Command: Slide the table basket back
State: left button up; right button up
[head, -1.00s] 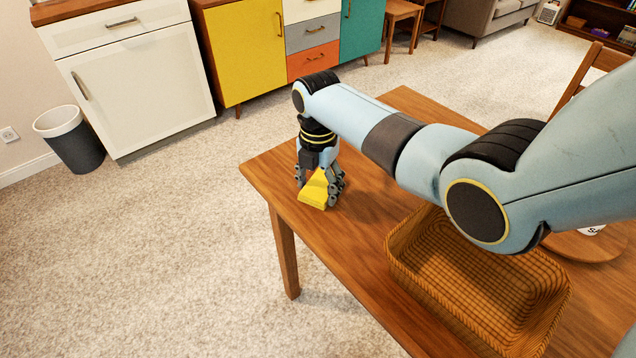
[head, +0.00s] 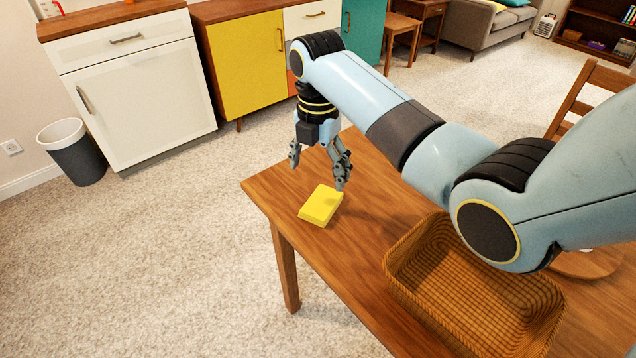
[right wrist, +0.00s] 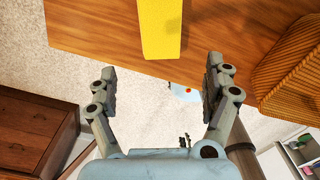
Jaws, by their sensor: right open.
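The table basket (head: 470,290) is a brown woven, rectangular, open basket on the wooden table, at the lower right of the head view. It looks empty, and my right arm hides part of its far side. Its ribbed side also shows at the right of the right wrist view (right wrist: 295,65). My right gripper (head: 317,175) is open and empty above the table's far left corner, left of and apart from the basket. A yellow block (head: 321,205) lies flat on the table just below the gripper; it also shows in the right wrist view (right wrist: 160,28). My left gripper is not in view.
The wooden table (head: 350,265) has bare room between the yellow block and the basket. A round wooden board (head: 585,264) is partly hidden behind my arm. A chair (head: 590,95) stands at the table's far right side. Cabinets and a bin (head: 72,152) stand away on the carpet.

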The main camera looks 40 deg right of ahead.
aim_at(476, 308)
jog(key=k+j, duration=0.75)
jog(key=j, duration=0.25)
